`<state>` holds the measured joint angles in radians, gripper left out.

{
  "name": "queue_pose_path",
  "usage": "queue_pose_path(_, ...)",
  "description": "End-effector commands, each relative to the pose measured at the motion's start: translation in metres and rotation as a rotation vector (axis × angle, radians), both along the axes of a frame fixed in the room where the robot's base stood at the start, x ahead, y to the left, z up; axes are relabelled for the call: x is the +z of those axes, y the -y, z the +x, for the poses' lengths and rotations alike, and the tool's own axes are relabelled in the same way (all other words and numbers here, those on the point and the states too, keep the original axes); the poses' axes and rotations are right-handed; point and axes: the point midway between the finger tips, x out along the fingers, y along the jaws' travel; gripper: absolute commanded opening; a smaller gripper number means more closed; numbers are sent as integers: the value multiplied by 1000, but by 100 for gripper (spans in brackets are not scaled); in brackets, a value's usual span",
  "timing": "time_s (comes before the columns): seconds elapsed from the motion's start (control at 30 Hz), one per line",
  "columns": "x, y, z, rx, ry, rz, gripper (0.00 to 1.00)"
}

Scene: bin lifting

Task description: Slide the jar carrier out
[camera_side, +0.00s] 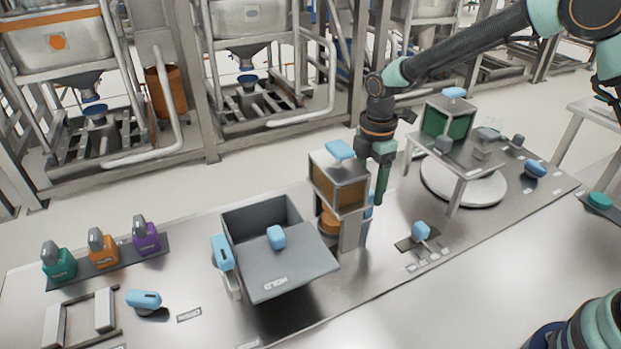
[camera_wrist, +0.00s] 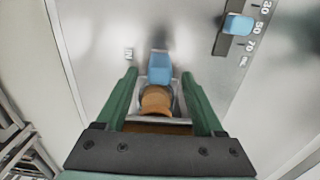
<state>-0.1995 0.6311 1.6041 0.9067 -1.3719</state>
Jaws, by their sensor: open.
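My gripper (camera_side: 381,188) points down at the right side of a small stand topped by a box with orange panels (camera_side: 336,192). Its two green fingers are open, one on each side of a blue handle (camera_wrist: 159,66) in the wrist view, with gaps visible. Just below the handle there is an orange round jar (camera_wrist: 156,100), apparently in the jar carrier. In the side view the orange jar (camera_side: 328,222) shows under the box, and a bit of the blue handle (camera_side: 368,207) shows behind my fingers. The carrier's body is mostly hidden.
A grey bin with a sloping lid marked HOLD (camera_side: 290,280) stands left of the stand. A blue-knobbed slider (camera_side: 421,231) with number marks lies to the right. A table with a green-panelled box (camera_side: 447,120) is farther right. Teal, orange and purple jars (camera_side: 103,247) stand far left.

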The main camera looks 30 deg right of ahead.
Motion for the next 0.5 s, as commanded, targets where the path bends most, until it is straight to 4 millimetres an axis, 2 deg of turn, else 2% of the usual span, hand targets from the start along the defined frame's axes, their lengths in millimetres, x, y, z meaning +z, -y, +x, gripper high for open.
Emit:
queue_pose_path(0.2,-19,0,0,0,-1,0,70)
queue_pose_path(0.5,-22,0,0,-1,0,0,70)
